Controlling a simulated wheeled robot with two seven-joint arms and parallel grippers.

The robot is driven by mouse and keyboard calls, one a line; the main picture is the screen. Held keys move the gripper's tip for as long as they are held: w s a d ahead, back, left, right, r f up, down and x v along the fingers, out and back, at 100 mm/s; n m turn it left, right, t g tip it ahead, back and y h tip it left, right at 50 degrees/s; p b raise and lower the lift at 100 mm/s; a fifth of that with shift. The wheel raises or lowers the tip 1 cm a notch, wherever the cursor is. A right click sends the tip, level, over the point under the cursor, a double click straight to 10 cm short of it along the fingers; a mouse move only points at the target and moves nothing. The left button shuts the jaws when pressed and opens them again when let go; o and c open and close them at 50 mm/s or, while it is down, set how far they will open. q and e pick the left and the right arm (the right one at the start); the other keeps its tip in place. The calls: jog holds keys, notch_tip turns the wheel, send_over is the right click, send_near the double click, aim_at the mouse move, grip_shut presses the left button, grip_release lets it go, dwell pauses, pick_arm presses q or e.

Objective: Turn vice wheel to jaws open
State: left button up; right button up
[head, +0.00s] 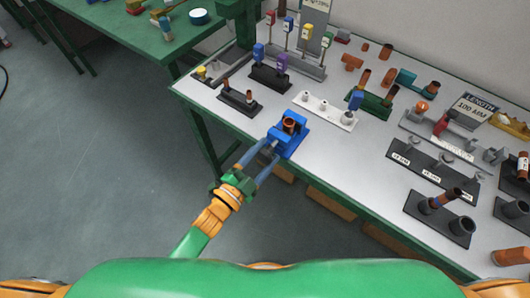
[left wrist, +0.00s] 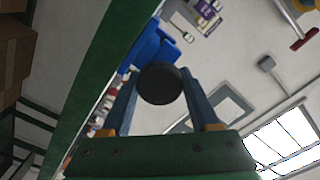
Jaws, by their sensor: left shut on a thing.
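The blue vice (head: 298,146) stands at the front edge of the white table, with a copper-brown cylinder (head: 289,125) at its jaws. In the head view I cannot tell how wide the jaws stand. My left gripper (head: 266,157) reaches the vice's near side from the lower left. In the left wrist view the round black vice wheel (left wrist: 160,84) sits between my two blue fingers (left wrist: 160,98), which are shut on it. The blue vice body (left wrist: 151,46) shows behind the wheel. The head view mostly hides the wheel. My right gripper is not in view.
A white block with pegs (head: 325,111) and a dark block (head: 239,101) stand behind the vice. A dark labelled rack (head: 432,171) lies to its right. The white table (head: 345,165) is bare between them. A green table (head: 130,40) stands at upper left.

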aim_at(262, 159)
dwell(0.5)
pick_arm(q)
jog(key=o, duration=1.4)
jog(key=shift+c, duration=0.2)
jog(key=shift+s, duration=0.1)
jog(key=v, duration=0.7)
jog(key=shift+f, duration=0.1)
